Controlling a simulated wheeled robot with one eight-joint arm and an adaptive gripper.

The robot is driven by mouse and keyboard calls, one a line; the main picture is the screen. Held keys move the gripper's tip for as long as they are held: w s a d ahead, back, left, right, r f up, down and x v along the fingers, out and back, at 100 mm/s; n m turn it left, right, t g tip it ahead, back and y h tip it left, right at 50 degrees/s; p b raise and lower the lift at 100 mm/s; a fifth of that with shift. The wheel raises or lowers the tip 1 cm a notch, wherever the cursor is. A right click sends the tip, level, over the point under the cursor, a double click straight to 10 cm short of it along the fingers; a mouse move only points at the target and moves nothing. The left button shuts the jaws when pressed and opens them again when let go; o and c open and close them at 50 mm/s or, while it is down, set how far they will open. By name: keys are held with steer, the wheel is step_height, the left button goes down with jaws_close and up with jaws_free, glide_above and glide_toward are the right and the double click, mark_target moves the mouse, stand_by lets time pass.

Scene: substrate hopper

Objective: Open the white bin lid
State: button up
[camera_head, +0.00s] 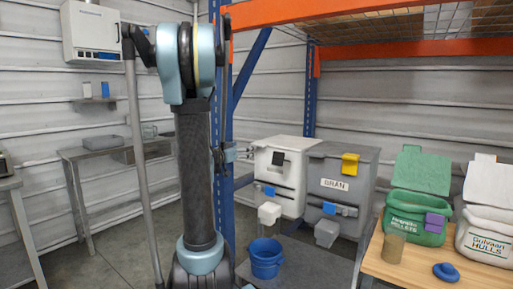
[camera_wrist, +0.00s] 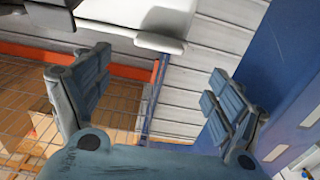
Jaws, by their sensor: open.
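The white bin (camera_head: 277,180) stands on the low platform, left of the grey bin. Its lid (camera_head: 290,142) looks shut, with a dark square and a blue latch on the front. My gripper is open and empty in the wrist view (camera_wrist: 157,78), its two fingers wide apart. In the head view it is small and partly hidden by my arm and the blue post, close to the white bin's left side. In the wrist view a white edge (camera_wrist: 130,37), probably the lid's, lies beyond the fingers at the top. I cannot see any contact.
The grey bin (camera_head: 340,182) stands against the white bin's right side. A blue rack post (camera_head: 227,120) is close to my gripper. A blue bucket (camera_head: 266,262) stands in front. A wooden table (camera_head: 420,268) with green and white sacks is at right.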

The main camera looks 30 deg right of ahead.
mark_target(257, 144)
steer(key=x, duration=1.1)
steer(key=shift+d, duration=0.2)
steer(key=shift+r, duration=0.1)
steer(key=c, duration=1.5)
steer(key=shift+w, duration=0.15)
